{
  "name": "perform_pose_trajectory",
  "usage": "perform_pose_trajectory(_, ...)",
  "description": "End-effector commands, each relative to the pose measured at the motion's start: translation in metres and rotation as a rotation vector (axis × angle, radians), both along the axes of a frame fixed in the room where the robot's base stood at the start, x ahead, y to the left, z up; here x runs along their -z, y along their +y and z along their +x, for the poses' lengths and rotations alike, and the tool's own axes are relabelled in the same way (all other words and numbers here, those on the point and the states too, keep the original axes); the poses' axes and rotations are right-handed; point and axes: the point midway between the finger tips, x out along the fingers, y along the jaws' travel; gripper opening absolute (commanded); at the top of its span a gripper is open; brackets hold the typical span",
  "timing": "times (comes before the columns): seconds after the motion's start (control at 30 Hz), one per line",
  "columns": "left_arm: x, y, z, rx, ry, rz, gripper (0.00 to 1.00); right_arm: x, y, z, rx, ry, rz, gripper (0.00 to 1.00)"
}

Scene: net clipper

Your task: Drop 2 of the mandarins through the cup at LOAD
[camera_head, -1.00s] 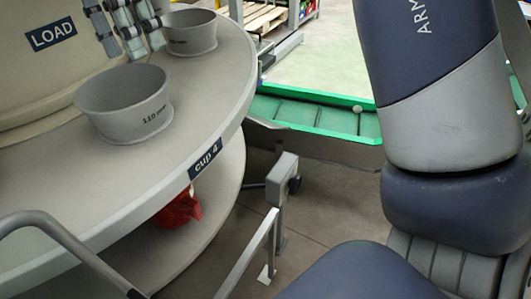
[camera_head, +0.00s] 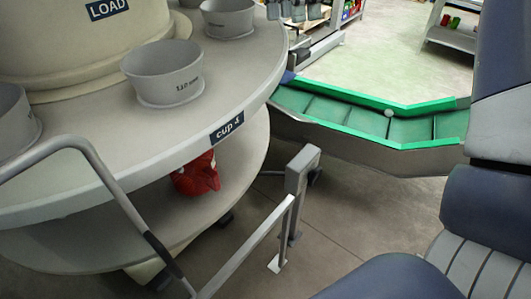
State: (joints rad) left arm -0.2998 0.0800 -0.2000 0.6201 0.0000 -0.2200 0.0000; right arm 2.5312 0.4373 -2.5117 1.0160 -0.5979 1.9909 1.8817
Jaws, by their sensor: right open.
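The grey cup (camera_head: 163,75) marked 110 mm stands on the round table's top below the LOAD label (camera_head: 107,9). Its inside shows only partly, and I see nothing in it. A second cup (camera_head: 228,20) stands behind it to the right, and part of a third cup (camera_head: 14,120) shows at the left edge. My right gripper (camera_head: 296,12) shows only as grey finger parts at the top edge, right of the second cup and apart from it. It is open, with nothing seen in it. No mandarin is in view. My left gripper is not in view.
The round table's edge (camera_head: 160,153) carries a "cup 4" label. A lower shelf (camera_head: 110,235) holds a red item (camera_head: 197,175). A grey rail (camera_head: 120,195) and a post (camera_head: 297,185) stand in front. A green conveyor (camera_head: 330,110) with a small pale ball (camera_head: 389,113) lies right.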

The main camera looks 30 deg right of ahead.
Motion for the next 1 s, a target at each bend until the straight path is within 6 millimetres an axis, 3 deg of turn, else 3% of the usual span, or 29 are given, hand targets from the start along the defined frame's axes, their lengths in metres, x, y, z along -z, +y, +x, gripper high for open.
perform_pose_trajectory(0.13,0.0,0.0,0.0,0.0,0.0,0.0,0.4,0.019,-0.024,-0.005,-0.047,0.002,0.004,0.62)
perform_pose_trajectory(0.4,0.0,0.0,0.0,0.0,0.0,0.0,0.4,0.068,-0.04,-0.014,-0.342,0.003,0.004,0.62)
perform_pose_trajectory(0.67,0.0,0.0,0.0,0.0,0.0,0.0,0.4,0.112,-0.032,-0.02,-0.757,0.003,0.003,0.62)
perform_pose_trajectory(1.0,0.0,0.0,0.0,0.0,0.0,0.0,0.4,0.162,-0.008,-0.027,-1.372,0.002,0.005,0.62)
